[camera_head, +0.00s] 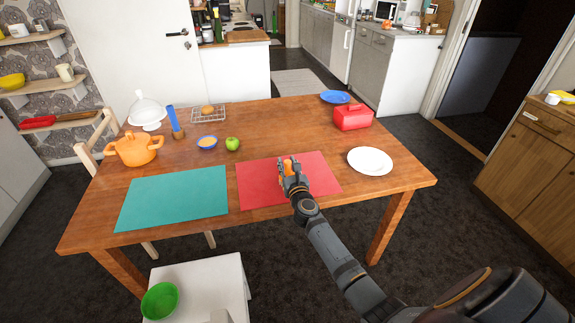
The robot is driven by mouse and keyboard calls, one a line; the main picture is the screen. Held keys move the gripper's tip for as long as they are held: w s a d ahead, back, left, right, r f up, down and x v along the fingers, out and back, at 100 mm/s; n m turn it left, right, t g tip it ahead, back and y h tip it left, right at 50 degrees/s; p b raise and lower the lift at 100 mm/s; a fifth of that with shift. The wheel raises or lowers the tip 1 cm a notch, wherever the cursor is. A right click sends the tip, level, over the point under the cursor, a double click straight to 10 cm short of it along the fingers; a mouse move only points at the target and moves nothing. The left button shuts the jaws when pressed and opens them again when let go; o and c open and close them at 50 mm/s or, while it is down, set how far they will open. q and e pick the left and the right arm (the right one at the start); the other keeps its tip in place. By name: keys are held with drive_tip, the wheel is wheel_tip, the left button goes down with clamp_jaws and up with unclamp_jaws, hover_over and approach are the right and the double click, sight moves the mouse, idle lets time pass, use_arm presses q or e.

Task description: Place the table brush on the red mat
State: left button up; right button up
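The red mat (258,187) lies flat on the right front part of the wooden table. My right gripper (289,165) is over the mat, reaching in from the lower right. A small orange shape shows at its fingers; I cannot tell whether it is a held thing or part of the gripper. How wide the fingers are apart is too small to tell. A blue upright thing with a brown lower end (171,119) stands at the left back of the table and may be the table brush. My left gripper is not in view.
The wooden table (290,131) also carries a teal mat (172,197), an orange pot (137,149), a small bowl (207,143), a green apple (232,143), a wire rack (208,112), a red box (352,117), a white plate (370,161) and a blue plate (335,97).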

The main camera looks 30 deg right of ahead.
drive_tip(key=shift+o, duration=0.8)
drive_tip(key=shift+r+p, duration=0.35)
drive_tip(key=v, duration=1.2)
drive_tip(key=shift+s+f, duration=0.1)
drive_tip(key=shift+f, duration=0.05)
